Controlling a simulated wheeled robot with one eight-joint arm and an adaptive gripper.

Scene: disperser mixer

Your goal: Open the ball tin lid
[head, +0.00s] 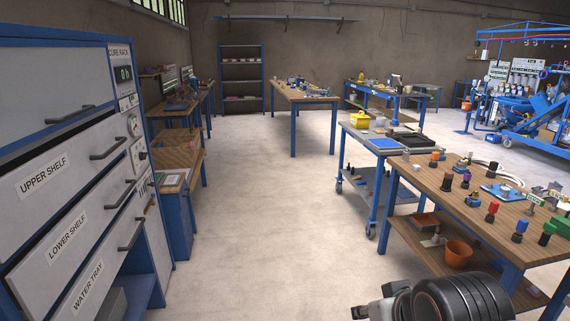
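I cannot pick out the ball tin or its lid for certain in the head view. Small items on the benches are too small to tell apart. Part of my arm, black and grey, shows at the bottom right edge. The fingertips of my gripper do not show, so I see nothing held.
A white and blue cure rack (70,160) with handled drawers stands close at left. A wooden bench (420,184) with bottles is at right, an orange bucket (458,254) beneath. A blue cart (360,143) carries a yellow object (360,120). The middle floor (270,220) is clear.

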